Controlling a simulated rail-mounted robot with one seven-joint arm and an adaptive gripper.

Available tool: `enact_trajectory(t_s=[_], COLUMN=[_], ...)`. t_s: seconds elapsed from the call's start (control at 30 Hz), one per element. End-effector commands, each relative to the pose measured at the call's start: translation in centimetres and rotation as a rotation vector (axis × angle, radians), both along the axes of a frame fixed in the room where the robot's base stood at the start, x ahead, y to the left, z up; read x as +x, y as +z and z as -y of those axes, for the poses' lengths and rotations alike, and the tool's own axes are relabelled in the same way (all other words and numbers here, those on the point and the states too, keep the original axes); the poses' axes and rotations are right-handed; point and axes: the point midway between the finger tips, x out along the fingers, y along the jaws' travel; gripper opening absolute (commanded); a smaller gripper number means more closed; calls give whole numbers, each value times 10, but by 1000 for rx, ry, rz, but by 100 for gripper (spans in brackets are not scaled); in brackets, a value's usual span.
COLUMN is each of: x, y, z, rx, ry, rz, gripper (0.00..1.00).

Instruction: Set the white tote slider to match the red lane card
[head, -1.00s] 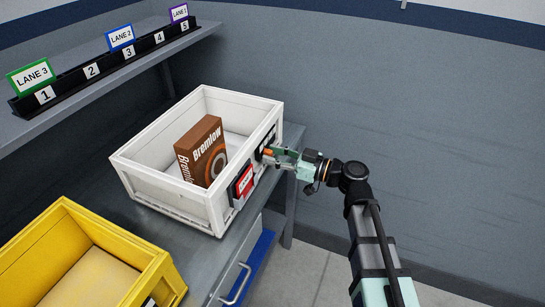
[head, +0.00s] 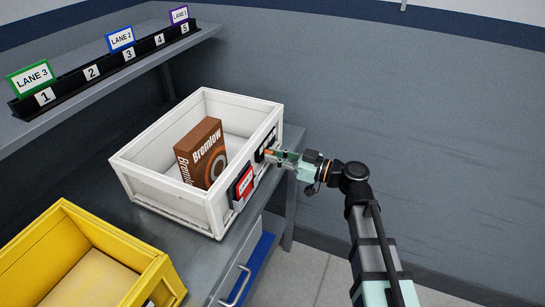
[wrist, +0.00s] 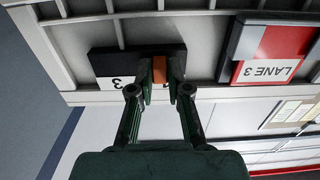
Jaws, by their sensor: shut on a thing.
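The white tote (head: 160,187) stands on the bench with a black number plate (head: 266,143) and a red lane card (head: 243,184) on its outer side. In the wrist view the red card (wrist: 275,55) appears upside down and reads LANE 3. The orange slider tab (wrist: 159,70) sits on the plate (wrist: 108,59), between my fingertips. A label with 3 (wrist: 116,82) shows left of the fingers; the label on the right is mostly hidden. My gripper (head: 275,154) is shut on the slider tab; it also shows in the wrist view (wrist: 159,85).
A brown Bremlow box (head: 200,155) stands inside the white tote. A yellow tote (head: 150,283) is at the front left. The shelf rack (head: 75,77) holds green LANE 3, blue LANE 2 and purple LANE 1 cards above numbers. The floor right of the bench is clear.

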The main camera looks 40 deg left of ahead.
Motion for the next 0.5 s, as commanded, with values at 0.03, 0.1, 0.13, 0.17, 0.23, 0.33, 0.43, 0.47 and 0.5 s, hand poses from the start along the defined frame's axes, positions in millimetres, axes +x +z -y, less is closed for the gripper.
enact_trajectory(t_s=[0.03,0.1,0.13,0.17,0.23,0.33,0.43,0.47,0.5], x=[2,3,4,4,5,7,9,9,10], y=[0,0,0,0,0,0,0,0,0], z=[-1,-1,-1,-1,-2,-2,-3,-3,-3], rx=[0,0,0,0,0,1,1,1,1], ry=[-1,-1,-1,-1,-1,-1,-1,-1,-1], rz=[0,0,0,0,0,0,0,0,0], gripper=[5,5,5,5,5,5,5,5,5])
